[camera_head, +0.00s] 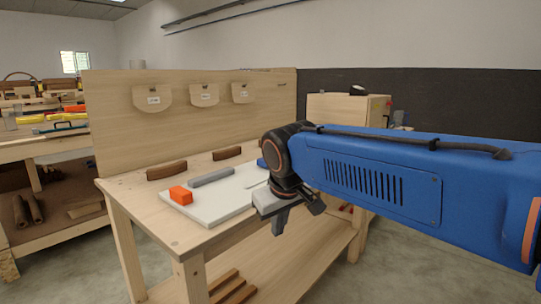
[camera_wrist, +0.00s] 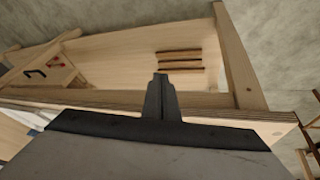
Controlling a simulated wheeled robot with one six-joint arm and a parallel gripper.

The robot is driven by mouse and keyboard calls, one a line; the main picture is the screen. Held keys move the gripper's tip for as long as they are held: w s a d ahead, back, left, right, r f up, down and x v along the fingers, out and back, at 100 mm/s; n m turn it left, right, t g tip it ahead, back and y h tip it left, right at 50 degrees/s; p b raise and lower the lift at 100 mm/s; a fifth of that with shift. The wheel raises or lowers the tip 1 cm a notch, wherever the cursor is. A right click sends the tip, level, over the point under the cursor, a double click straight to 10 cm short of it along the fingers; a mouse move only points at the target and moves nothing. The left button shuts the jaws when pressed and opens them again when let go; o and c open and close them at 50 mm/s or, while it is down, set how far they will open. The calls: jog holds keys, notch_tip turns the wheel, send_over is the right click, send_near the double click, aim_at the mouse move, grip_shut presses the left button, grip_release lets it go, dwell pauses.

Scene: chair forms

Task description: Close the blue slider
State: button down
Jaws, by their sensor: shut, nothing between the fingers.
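A small blue piece (camera_head: 261,162) shows at the far right end of the white board (camera_head: 215,212), partly hidden behind my arm. It may be the blue slider; I cannot tell how far open it is. My gripper (camera_head: 281,222) hangs at the front right edge of the workbench, in front of the board and apart from the blue piece. In the wrist view my gripper (camera_wrist: 160,80) has its fingers together and empty, pointing past the bench edge towards the lower shelf. The blue piece is not clear in that view.
A red-orange block (camera_head: 180,195) and a grey bar (camera_head: 211,177) sit on the board. Brown rounded blocks (camera_head: 167,171) lie behind it, before an upright wooden panel (camera_head: 190,125). Wooden strips (camera_wrist: 181,60) lie on the lower shelf. A wooden cabinet (camera_head: 340,110) stands behind my arm.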

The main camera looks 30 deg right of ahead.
jog(key=w+d+r+h, duration=0.2)
jog(key=w+d+r, duration=0.1)
jog(key=w+r, duration=0.75)
jog(key=w+d+r+h, duration=0.2)
jog(key=w+d+r, duration=0.35)
jog(key=w, duration=0.75)
jog(key=shift+m, duration=0.3)
jog(key=x, duration=0.2)
jog(key=a+x, duration=0.1)
jog(key=x, duration=0.2)
jog(key=w+x, duration=0.1)
jog(key=x, duration=0.2)
jog(key=shift+a+f, duration=0.2)
jog(key=shift+a, duration=0.05)
jog(key=shift+w+d, duration=0.15)
jog(key=shift+d, duration=0.95)
jog(key=shift+w+d, duration=0.1)
jog(key=shift+d, duration=0.8)
jog(key=d, duration=0.2)
jog(key=w+d, duration=0.1)
jog(key=d, duration=0.1)
jog(key=w+d, duration=0.1)
jog(key=d, duration=0.1)
jog(key=shift+w+d+f, duration=0.1)
jog(key=shift+w+d, duration=0.1)
jog(key=shift+d, duration=0.2)
jog(key=shift+w+d, duration=0.1)
jog(key=shift+d, duration=0.1)
